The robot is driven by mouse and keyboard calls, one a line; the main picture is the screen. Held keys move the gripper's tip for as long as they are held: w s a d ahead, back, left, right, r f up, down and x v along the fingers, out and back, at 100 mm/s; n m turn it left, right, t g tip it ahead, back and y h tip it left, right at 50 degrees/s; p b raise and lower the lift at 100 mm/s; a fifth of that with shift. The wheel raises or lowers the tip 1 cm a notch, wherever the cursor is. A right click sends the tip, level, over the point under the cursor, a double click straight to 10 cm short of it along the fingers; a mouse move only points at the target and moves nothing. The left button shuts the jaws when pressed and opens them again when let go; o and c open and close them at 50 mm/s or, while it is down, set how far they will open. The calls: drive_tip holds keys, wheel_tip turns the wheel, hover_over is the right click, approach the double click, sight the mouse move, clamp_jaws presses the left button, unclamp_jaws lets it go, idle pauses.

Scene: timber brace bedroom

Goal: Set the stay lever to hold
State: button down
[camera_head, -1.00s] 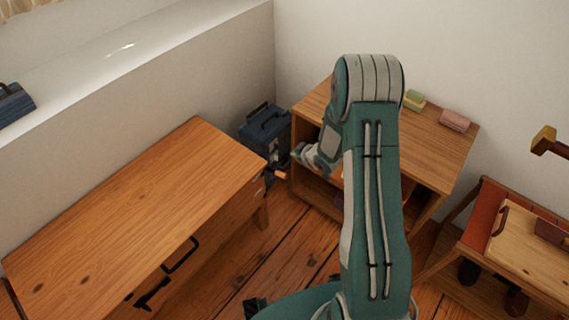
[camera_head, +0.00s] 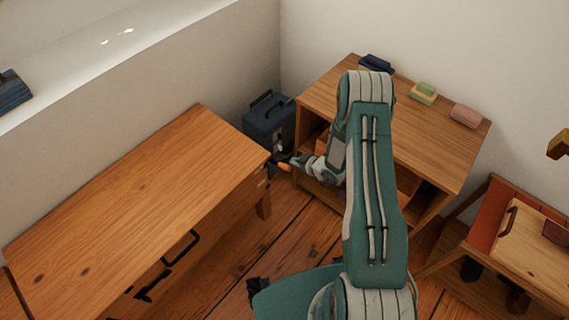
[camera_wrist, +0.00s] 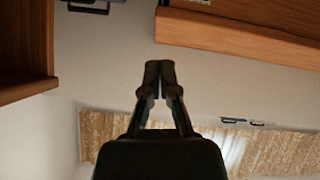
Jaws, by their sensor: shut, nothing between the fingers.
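A small orange-tipped piece, likely the stay lever (camera_head: 285,167), shows at the right end of the wooden chest (camera_head: 130,210), beside my gripper. Its setting cannot be read at this size. My gripper (camera_head: 279,160) is close to it at the chest's right corner, partly lost against the dark box behind; whether they touch cannot be told. In the wrist view my gripper (camera_wrist: 159,68) has its fingertips together with nothing between them. No lever can be made out in that view.
A dark blue box (camera_head: 268,122) stands behind the chest corner. A wooden shelf unit (camera_head: 437,150) stands right of it, with small blocks on top. A chair with a red seat (camera_head: 478,220) is at far right. Floor (camera_head: 262,240) is open between chest and shelf.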

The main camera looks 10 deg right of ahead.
hover_over(285, 167)
drive_tip(key=a, duration=0.1)
wheel_tip(285, 167, down, 4)
drive_tip(key=f, duration=0.3)
drive_tip(key=shift+w+d+f, duration=0.25)
drive_tip(key=shift+f, duration=0.1)
drive_tip(key=shift+s+d+f, duration=0.1)
drive_tip(key=shift+d+f, duration=0.15)
drive_tip(key=shift+f, duration=0.2)
